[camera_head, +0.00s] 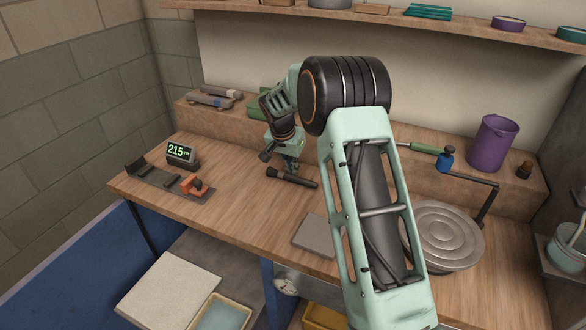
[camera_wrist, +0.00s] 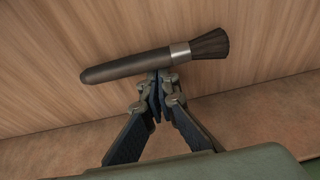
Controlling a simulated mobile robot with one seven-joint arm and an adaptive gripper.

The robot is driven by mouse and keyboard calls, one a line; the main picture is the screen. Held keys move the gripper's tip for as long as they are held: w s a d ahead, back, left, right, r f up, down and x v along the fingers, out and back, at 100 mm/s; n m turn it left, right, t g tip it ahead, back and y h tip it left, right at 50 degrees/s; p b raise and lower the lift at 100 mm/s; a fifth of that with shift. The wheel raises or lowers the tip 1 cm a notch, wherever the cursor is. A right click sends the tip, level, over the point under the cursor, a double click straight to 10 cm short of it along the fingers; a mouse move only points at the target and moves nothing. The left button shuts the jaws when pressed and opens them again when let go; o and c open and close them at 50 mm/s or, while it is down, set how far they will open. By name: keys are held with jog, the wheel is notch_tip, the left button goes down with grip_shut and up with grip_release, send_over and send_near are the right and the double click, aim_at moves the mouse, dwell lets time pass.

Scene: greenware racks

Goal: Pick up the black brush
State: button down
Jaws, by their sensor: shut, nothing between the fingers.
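The black brush (camera_head: 300,180) lies on the wooden worktop, below my gripper in the head view. Its dark bristles point left there and its handle right. In the wrist view the brush (camera_wrist: 125,66) lies across the picture, with a silver ferrule and dark bristles at the right. My gripper (camera_wrist: 158,82) is shut and empty, its fingertips meeting beside the brush's handle near the ferrule. I cannot tell whether the tips touch it. In the head view my gripper (camera_head: 292,168) points down at the worktop just behind the brush.
A raised ledge (camera_head: 236,110) runs behind the brush. A display reading 215 (camera_head: 181,153) and an orange clamp-like part (camera_head: 192,184) stand left. A grey slab (camera_head: 316,236) lies in front and a round grey wheel (camera_head: 440,237) right. A purple pitcher (camera_head: 492,144) stands on the ledge.

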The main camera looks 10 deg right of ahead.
aim_at(258, 228)
jog(key=s+a+b, duration=0.3)
jog(key=s+a, duration=0.1)
jog(key=s, duration=0.2)
jog(key=s+a+b, duration=0.4)
jog(key=s+a, duration=0.1)
jog(key=s, duration=0.2)
jog(key=s+a+b, duration=0.3)
jog(key=s+a, duration=0.1)
jog(key=s, duration=0.2)
jog(key=shift+s+a+b, duration=0.15)
jog(key=shift+s+b, duration=0.2)
jog(key=shift+s, duration=0.05)
